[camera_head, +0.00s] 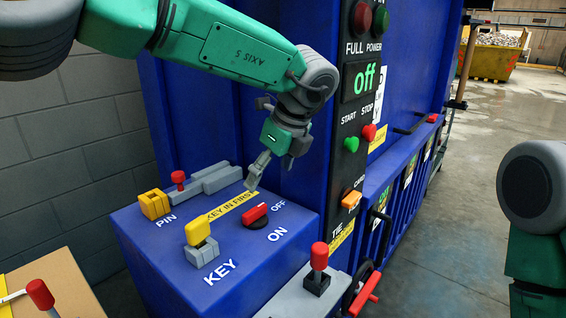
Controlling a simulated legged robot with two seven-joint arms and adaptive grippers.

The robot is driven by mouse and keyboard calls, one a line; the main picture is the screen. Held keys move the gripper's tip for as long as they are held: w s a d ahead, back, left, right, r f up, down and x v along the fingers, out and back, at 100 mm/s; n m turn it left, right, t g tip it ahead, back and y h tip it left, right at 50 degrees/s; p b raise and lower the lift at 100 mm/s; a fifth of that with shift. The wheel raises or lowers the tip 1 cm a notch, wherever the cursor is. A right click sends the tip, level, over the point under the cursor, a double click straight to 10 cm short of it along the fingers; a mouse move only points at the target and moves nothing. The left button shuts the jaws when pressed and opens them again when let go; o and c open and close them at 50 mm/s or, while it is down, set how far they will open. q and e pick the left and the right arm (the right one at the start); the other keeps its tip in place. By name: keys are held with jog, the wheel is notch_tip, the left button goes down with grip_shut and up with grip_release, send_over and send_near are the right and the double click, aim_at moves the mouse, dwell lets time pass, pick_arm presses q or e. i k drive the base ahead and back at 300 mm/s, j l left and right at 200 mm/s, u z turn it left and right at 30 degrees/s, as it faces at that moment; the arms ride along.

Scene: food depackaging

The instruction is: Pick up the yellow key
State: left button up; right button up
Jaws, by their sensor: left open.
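The yellow key (198,232) stands upright in a grey block (202,253) on top of the blue control box, just above the white word KEY. My left gripper (266,170) is open and empty. It hangs above the back of the box, up and to the right of the key in the picture, and does not touch it. One finger shows clearly; the other is partly hidden by the gripper body. My right arm shows at the right edge, but its gripper cannot be made out.
The blue box (150,262) also carries a red ON/OFF switch (256,215), a yellow pin block (154,205) and a red-knobbed bolt (179,180). A red-topped lever (319,257) stands to the right. A tall button panel (352,130) rises behind. A cardboard-coloured surface (75,285) is at lower left.

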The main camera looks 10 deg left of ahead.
aim_at(196, 231)
jog(key=k, duration=1)
